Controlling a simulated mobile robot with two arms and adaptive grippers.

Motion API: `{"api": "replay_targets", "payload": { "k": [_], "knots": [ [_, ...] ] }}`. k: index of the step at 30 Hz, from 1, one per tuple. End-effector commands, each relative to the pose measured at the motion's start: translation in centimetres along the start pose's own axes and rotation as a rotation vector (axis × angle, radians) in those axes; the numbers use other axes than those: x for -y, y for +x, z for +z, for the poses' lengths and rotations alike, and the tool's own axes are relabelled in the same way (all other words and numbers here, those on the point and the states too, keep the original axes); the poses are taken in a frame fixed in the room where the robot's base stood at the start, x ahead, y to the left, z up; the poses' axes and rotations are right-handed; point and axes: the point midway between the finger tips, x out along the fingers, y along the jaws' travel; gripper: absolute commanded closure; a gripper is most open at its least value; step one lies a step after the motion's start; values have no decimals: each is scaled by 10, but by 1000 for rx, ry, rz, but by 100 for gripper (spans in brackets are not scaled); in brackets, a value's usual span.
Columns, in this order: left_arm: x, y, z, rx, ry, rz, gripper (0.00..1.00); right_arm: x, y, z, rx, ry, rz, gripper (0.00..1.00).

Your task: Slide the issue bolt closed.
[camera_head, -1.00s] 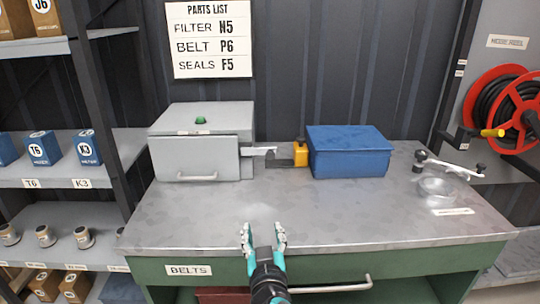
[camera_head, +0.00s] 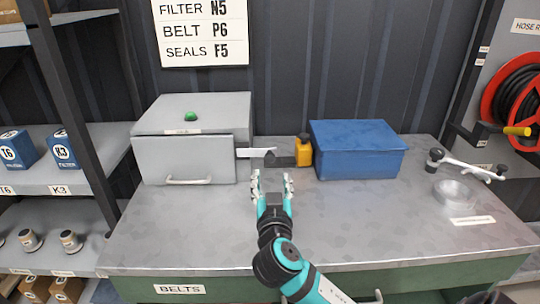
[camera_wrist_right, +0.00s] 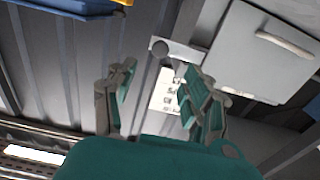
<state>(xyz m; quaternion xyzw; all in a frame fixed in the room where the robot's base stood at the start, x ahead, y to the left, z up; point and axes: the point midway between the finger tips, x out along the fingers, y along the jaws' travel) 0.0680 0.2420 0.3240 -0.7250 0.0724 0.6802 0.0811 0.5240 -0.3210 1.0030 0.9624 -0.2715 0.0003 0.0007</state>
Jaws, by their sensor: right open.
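The issue bolt (camera_head: 256,152) is a pale flat bar at the right side of the grey box (camera_head: 185,160), with a dark block (camera_head: 283,160) and a yellow piece (camera_head: 303,151) to its right. The bolt also shows in the right wrist view (camera_wrist_right: 188,52), with a dark round knob (camera_wrist_right: 160,47) at its end. My right gripper (camera_head: 272,182) is open and empty, its fingers pointing toward the bolt from the front, apart from it. In the right wrist view the knob appears beyond the gap between the fingers (camera_wrist_right: 155,82). My left gripper is not in view.
A blue box (camera_head: 356,150) stands on the workbench (camera_head: 180,235) to the right of the yellow piece. A clear dish (camera_head: 449,193) and a pale lever with dark knobs (camera_head: 468,166) lie further right. The bench top in front of the boxes is clear.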

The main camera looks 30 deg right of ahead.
Motion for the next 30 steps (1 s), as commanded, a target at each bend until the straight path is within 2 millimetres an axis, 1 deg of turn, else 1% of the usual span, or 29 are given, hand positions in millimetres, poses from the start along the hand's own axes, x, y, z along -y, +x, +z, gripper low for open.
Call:
{"api": "replay_targets", "payload": {
  "k": [1, 3, 9, 12, 15, 20, 27, 28, 30],
  "knots": [
    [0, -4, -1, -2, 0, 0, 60, -1, 13, -3, -3, -3, 2, 49],
    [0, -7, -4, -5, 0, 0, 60, -1, 28, -3, -3, -4, 2, 49],
    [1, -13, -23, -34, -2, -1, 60, -1, 68, -2, -1, -3, 2, 49],
    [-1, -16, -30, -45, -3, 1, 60, 0, 83, -1, 0, -1, 1, 49],
    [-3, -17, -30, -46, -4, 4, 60, 0, 94, -1, 0, -2, 1, 49],
    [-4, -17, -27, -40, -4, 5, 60, 0, 101, 0, 1, 1, 0, 49],
    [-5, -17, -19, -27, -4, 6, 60, 0, 101, 0, 1, 1, -1, 49],
    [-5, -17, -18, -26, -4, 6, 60, 0, 101, 0, 1, 1, -1, 52],
    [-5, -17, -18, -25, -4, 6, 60, 0, 101, 0, 1, 1, -1, 61]
  ]
}}
